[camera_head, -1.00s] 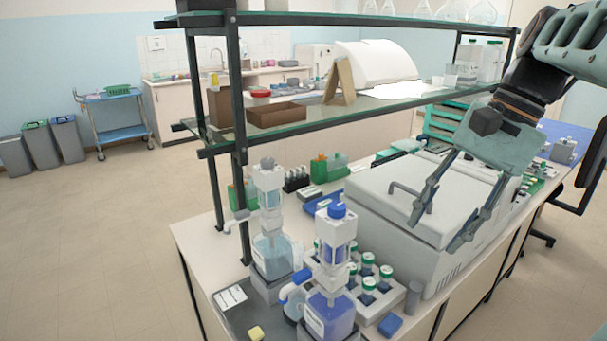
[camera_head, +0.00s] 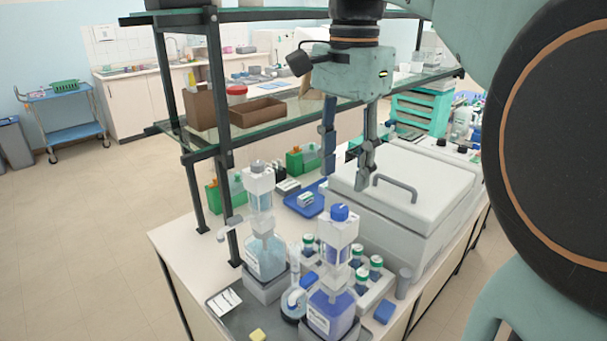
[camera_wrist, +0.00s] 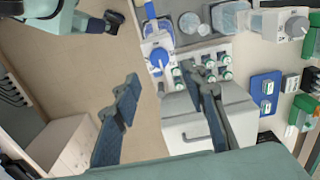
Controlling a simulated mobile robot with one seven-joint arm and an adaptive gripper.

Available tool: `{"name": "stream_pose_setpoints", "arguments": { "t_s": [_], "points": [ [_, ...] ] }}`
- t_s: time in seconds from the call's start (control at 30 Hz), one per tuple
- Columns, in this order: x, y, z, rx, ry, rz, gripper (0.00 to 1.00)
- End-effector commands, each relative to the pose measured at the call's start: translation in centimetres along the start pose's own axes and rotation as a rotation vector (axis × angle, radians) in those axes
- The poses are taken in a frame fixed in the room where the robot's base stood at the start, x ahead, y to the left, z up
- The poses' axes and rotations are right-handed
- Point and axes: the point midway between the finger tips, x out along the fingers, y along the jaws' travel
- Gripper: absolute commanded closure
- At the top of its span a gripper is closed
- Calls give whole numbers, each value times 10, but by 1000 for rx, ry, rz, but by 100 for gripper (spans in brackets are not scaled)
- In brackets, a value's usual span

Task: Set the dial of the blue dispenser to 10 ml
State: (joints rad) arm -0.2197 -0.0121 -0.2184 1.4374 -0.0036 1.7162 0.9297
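The blue dispenser stands at the front of the bench in the head view, with a blue cap (camera_head: 339,212), a clear and white upper body (camera_head: 337,240) and a bottle of blue liquid (camera_head: 331,316). In the wrist view its blue top (camera_wrist: 158,56) shows near the top centre. I cannot make out its dial setting. My gripper (camera_head: 347,180) points down with its fingers apart and nothing between them. In the head view its tips appear above and behind the cap, apart from it. The fingers also show in the wrist view (camera_wrist: 160,80).
A second dispenser with pale liquid (camera_head: 266,256) stands left of the blue one; its grey dial (camera_wrist: 296,27) shows in the wrist view. Green-capped bottles (camera_head: 376,263) stand beside the blue dispenser. A grey lidded box (camera_head: 430,185) is behind, and a glass shelf (camera_head: 300,120) is overhead.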

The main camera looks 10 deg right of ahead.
Motion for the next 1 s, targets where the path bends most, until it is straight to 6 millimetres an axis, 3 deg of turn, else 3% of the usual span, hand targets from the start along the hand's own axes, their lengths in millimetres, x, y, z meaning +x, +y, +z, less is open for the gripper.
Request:
{"name": "stream_pose_setpoints", "arguments": {
  "t_s": [0.1,0.3,0.5,0.77,1.0],
  "points": [
    [24,1,1,-2,-2,2,61],
    [51,1,1,-1,-2,1,61],
    [63,0,0,0,-1,0,61],
    [64,0,0,0,0,-1,61],
    [64,0,0,-1,-1,-1,86]
  ]
}}
